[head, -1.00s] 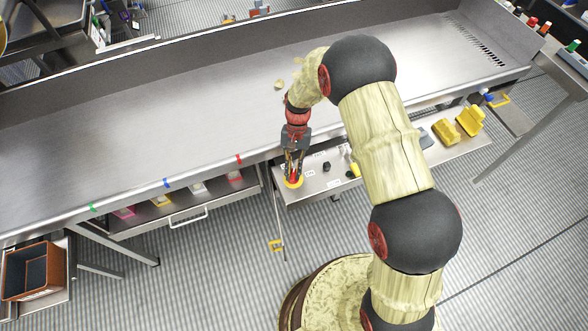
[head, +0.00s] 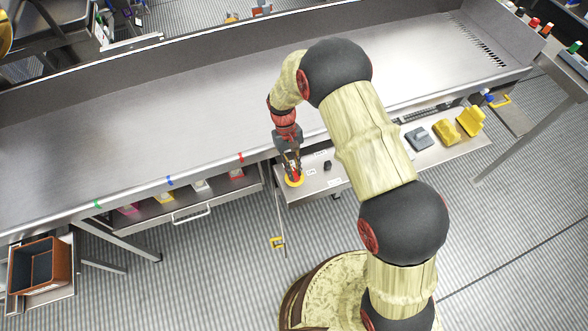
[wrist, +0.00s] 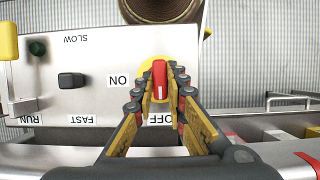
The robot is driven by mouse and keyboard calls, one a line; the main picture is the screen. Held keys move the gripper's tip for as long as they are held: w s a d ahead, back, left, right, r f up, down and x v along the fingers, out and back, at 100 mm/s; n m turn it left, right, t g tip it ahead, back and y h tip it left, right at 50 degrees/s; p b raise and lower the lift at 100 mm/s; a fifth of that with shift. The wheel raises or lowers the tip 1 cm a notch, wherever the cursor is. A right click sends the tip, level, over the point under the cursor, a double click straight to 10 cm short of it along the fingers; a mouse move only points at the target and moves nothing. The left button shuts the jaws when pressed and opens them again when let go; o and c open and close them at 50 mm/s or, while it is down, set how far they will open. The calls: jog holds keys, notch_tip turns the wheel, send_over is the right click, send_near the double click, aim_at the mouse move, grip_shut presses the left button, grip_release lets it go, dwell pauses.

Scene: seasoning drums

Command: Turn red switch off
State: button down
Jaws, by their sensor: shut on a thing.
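The red switch (wrist: 160,79) sits on a round yellow base (wrist: 148,68) on the metal control panel (wrist: 100,60). In the wrist view its handle stands upright in the picture, with a white mark at the lower end, on the side of the "OFF" label (wrist: 160,119). The "ON" label (wrist: 119,81) is to its left. My gripper (wrist: 159,88) has its fingers on both sides of the red handle and is shut on it. In the head view my gripper (head: 293,175) reaches down to the yellow base (head: 294,181), and the fingers partly hide the switch.
The steel worktop (head: 200,120) edge runs just behind my gripper in the head view. Yellow blocks (head: 470,121) sit at the panel's right.

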jog(key=shift+s+d+f, duration=0.1)
jog(key=shift+s+f, duration=0.25)
jog(key=c, duration=1.8)
grip_release()
jog(key=shift+w, duration=0.1)
jog(key=shift+r, duration=0.1)
jog(key=shift+w+r, duration=0.15)
jog(key=shift+w, duration=0.05)
jog(key=shift+w+r, duration=0.15)
jog(key=shift+r, duration=0.15)
jog(key=v, duration=1.1)
jog(key=shift+w, duration=0.1)
